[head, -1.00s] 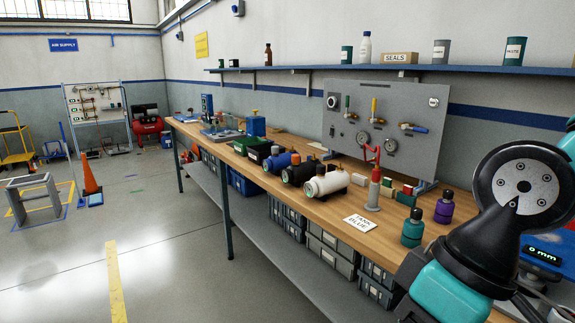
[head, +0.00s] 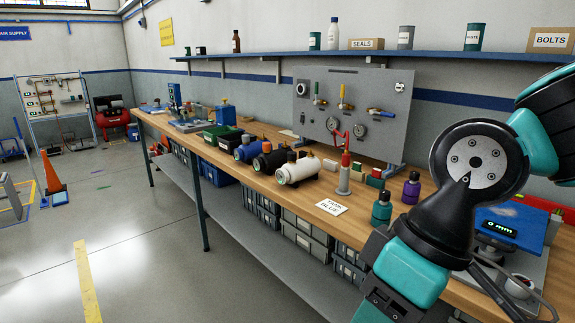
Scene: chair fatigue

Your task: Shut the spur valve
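A grey valve panel (head: 385,138) stands upright at the back of the workbench. It carries a green lever (head: 316,92), a yellow lever (head: 341,92) and a blue lever (head: 380,111). The green and yellow levers point up; the blue one lies roughly sideways. Two round gauges sit below them. A rack (head: 57,108) of small pipe fittings stands far left at the wall. No readable label tells which valve is the spur valve. My teal and black arm fills the right side, in front of the bench; my gripper is not in view.
The bench (head: 325,225) bears a white cylinder (head: 299,170), other cylinders, a red-topped tool, bottles and a "TANK BLUE" card (head: 331,207). An orange cone (head: 53,172) stands far left. The floor (head: 140,255) in front of the bench is clear.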

